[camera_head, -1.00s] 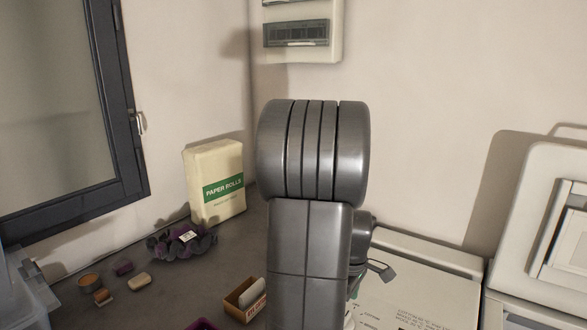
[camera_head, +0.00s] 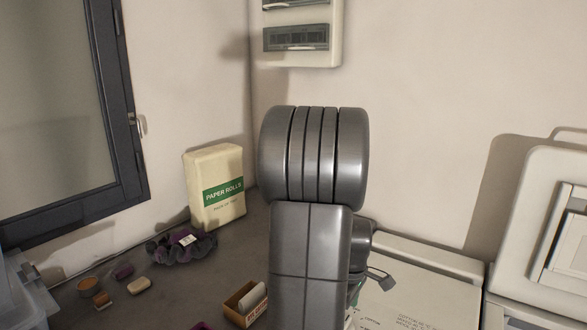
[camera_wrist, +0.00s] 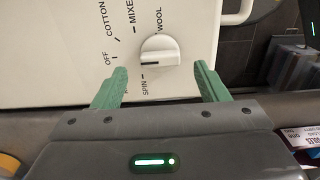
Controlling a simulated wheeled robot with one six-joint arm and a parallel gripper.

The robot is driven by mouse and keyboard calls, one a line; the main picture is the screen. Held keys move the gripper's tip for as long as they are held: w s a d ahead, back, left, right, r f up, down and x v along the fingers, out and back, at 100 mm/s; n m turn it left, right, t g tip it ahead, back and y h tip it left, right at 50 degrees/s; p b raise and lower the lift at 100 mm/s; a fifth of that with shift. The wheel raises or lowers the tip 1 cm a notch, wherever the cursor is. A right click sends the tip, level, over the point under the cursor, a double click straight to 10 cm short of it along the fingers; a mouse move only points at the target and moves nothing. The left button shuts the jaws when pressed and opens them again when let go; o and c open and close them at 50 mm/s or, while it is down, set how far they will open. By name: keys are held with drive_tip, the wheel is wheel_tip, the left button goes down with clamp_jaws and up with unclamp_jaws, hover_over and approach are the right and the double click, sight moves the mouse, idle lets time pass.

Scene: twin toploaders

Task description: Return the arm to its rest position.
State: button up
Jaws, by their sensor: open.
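My gripper (camera_wrist: 160,88) shows in the wrist view with its two green fingers spread apart and nothing between them. Beyond the fingertips is a white dial (camera_wrist: 160,50) on a pale washer panel (camera_wrist: 60,55) marked OFF, COTTON, MIXED, WOOL and SPIN. The fingers appear apart from the dial, though the exact gap is hard to judge. In the head view my raised grey arm fills the middle and hides part of the washer top (camera_head: 425,290).
On the dark counter stand a paper rolls pack (camera_head: 215,187), a purple scrunchie-like bundle (camera_head: 180,246), a small open box (camera_head: 245,302) and several small items. A translucent bin (camera_head: 22,295) is at left. An open white lid (camera_head: 548,225) stands at right. A wall panel (camera_head: 302,35) hangs behind.

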wheel_tip(320, 180, down, 4)
drive_tip(key=shift+r, duration=0.15)
drive_tip(key=shift+r+m, duration=0.2)
drive_tip(key=shift+m, duration=0.3)
drive_tip(key=shift+r+m+p, duration=0.1)
drive_tip(key=shift+m+p, duration=0.2)
drive_tip(key=shift+m, duration=0.4)
drive_tip(key=m+p, duration=0.1)
drive_tip(key=m, duration=0.5)
drive_tip(key=m+p, duration=0.2)
drive_tip(key=m, duration=0.3)
drive_tip(key=shift+m+p, duration=0.9)
drive_tip(key=shift+m, duration=1.4)
